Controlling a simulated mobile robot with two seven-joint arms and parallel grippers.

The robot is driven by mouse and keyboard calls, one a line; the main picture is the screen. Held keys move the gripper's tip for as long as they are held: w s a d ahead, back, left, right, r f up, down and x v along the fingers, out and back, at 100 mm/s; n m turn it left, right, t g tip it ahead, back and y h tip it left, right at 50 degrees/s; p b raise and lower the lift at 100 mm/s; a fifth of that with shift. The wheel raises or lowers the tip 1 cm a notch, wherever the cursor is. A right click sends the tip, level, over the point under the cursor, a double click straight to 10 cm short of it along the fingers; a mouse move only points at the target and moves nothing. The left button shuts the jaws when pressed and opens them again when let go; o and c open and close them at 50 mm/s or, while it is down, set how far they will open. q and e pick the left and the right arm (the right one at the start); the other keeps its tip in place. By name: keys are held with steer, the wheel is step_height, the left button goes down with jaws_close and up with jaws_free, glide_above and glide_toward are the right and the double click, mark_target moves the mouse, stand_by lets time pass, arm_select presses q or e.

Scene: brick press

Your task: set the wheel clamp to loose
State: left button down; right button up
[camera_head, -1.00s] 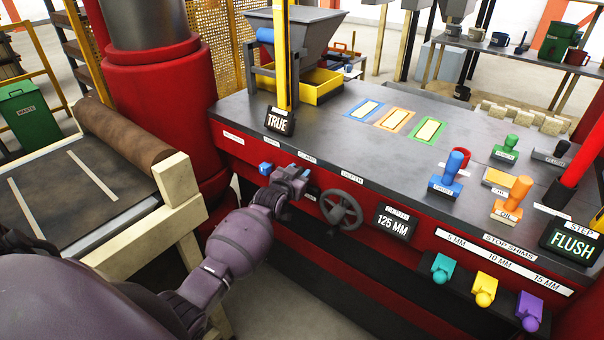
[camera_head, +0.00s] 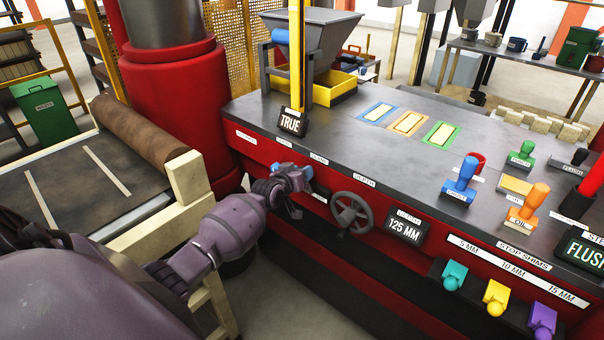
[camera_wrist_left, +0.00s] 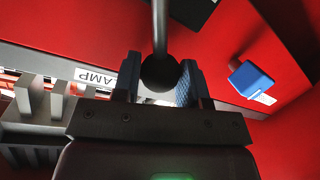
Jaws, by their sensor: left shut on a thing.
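In the left wrist view my left gripper (camera_wrist_left: 160,82) is shut on the dark ball knob (camera_wrist_left: 160,72) of the clamp lever, whose thin grey rod (camera_wrist_left: 160,25) runs up from it. A label (camera_wrist_left: 96,77) ending in "AMP" is beside the fingers on the red panel. In the head view my left gripper (camera_head: 305,178) is at the red front panel, left of the grey handwheel (camera_head: 351,213); the gripper and wrist hide the knob there. The lever's setting cannot be read. My right gripper is not in view.
A blue knob (camera_wrist_left: 252,80) is close beside the gripper in the wrist view. The depth display (camera_head: 405,228) reads 125 MM. Teal (camera_head: 454,275), yellow (camera_head: 495,297) and purple (camera_head: 541,320) shims stand on the lower right ledge. A roller table (camera_head: 95,190) is at left.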

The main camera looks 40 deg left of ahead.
arm_select(q)
steer(key=c, duration=1)
jaws_free()
steer(key=shift+o, duration=0.3)
steer(key=shift+a, duration=0.1)
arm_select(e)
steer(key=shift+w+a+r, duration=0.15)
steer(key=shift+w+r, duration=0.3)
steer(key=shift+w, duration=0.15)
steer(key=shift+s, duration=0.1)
arm_select(q)
steer(key=p+v, duration=0.1)
steer(key=v, duration=0.9)
steer(key=shift+s, duration=0.45)
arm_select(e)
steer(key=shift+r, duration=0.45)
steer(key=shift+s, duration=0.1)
